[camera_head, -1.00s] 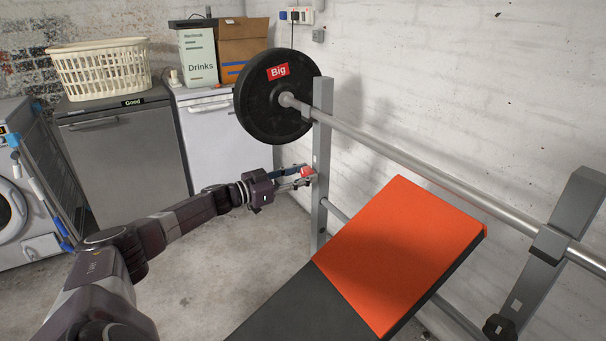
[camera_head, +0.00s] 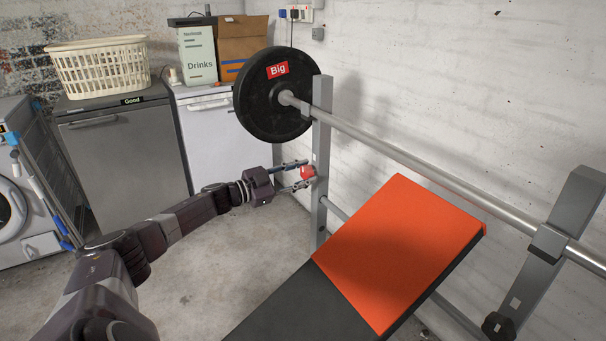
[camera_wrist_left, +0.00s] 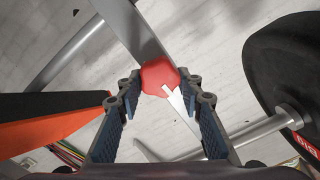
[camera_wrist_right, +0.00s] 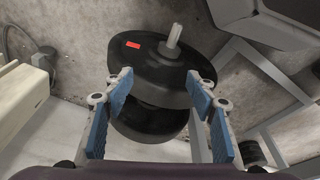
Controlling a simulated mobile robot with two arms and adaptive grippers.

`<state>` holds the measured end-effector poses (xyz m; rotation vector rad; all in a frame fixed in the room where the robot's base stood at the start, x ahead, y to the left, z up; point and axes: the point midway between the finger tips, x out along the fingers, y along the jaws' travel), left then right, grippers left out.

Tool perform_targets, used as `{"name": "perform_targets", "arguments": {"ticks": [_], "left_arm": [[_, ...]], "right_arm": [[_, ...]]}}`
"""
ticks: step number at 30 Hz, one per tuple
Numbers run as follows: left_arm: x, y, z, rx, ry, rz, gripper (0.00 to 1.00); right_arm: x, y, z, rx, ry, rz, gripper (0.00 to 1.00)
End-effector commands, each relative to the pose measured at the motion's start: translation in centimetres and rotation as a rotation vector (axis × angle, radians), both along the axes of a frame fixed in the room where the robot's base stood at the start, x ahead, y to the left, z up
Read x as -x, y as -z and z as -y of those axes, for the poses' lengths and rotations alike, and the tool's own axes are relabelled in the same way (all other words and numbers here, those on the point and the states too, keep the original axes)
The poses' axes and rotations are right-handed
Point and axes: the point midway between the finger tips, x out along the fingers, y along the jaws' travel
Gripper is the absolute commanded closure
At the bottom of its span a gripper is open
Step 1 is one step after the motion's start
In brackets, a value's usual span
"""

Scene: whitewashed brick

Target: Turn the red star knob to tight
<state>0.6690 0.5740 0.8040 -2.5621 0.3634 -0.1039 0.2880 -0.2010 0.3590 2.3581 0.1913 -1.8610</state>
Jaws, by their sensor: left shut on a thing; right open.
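The red star knob (camera_head: 308,172) is on the side of the grey upright post (camera_head: 321,140) of the weight bench. My left gripper (camera_head: 304,175) reaches it from the left, one finger above and one below. In the left wrist view the knob (camera_wrist_left: 159,77) sits between the fingertips, which are shut on it. A pale pointer mark (camera_wrist_left: 176,98) shows by the knob; any tight marking is too small or hidden to read. My right gripper (camera_wrist_right: 158,88) is open and empty, seen only in its wrist view, with black weight plates (camera_wrist_right: 160,65) beyond its fingers.
A barbell (camera_head: 420,166) with a black plate (camera_head: 262,108) marked Big lies across the posts, above my left gripper. The orange and black bench pad (camera_head: 400,245) is right of the post. Cabinets (camera_head: 125,150) stand behind. The floor at left is clear.

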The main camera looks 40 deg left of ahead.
Motion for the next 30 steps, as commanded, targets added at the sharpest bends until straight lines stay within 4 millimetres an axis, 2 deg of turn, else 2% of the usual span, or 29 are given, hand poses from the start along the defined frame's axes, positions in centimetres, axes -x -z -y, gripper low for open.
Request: {"name": "perform_targets", "arguments": {"ticks": [6,7,12,23,30], "left_arm": [[0.0,0.0,0.0,0.001,0.000,0.000,0.90],[0.0,0.0,0.0,0.001,0.000,0.000,0.65],[0.0,0.0,0.0,0.002,0.000,-0.001,0.48],[0.3,0.1,-0.1,0.002,-0.001,-0.002,0.48],[2.4,0.3,-0.7,0.000,0.000,-0.006,0.48]], "right_arm": [[0.1,0.0,0.0,0.000,0.001,0.000,0.48],[0.1,0.0,0.0,0.000,0.001,-0.001,0.48],[0.3,0.1,0.0,-0.001,0.001,-0.003,0.48],[0.1,0.0,0.1,0.000,0.002,0.001,0.48],[0.1,0.0,0.1,0.000,0.001,0.000,0.48]]}}
